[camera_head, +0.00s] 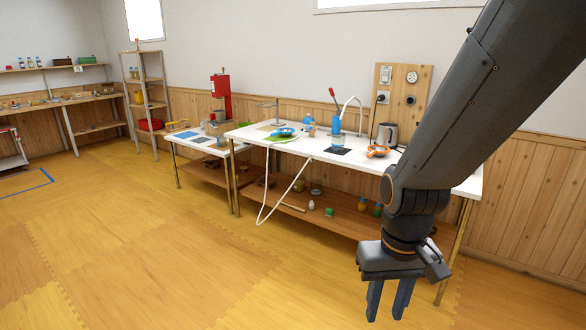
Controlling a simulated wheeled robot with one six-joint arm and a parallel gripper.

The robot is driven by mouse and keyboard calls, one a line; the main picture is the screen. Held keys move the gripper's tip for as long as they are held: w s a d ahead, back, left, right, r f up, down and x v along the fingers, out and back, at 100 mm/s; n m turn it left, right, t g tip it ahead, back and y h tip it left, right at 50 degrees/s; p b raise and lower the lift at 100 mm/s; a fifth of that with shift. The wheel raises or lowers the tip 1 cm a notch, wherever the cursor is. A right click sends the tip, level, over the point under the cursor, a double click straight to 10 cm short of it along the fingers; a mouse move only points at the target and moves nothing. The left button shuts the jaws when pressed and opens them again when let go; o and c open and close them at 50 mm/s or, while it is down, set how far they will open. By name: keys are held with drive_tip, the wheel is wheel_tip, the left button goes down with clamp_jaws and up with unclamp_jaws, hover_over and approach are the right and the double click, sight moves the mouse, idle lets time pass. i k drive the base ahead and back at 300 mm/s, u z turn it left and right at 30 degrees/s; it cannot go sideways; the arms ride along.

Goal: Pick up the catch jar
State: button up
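A small clear jar (338,140) stands on the white table beside a dark square mat (338,151), below a blue vessel (337,124) with a curved white tube. It looks like the catch jar, but it is too small to be sure. Another clear jar (316,187) stands on the shelf under the table. My gripper (387,312) hangs in front of the table at the right, fingers pointing down, apart and empty. It is far from both jars and touches nothing. My arm hides the table's right part.
On the white tabletop (420,166) are a kettle (387,134), an orange item (377,151) and a blue item on green (284,132). A white hose (268,190) hangs over the front edge. The wooden floor (130,240) in front is clear.

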sight(338, 140)
drive_tip(key=z, duration=0.15)
drive_tip(key=i, duration=2.15)
drive_tip(key=z, duration=0.3)
drive_tip(key=i, duration=1.4)
drive_tip(key=z, duration=0.15)
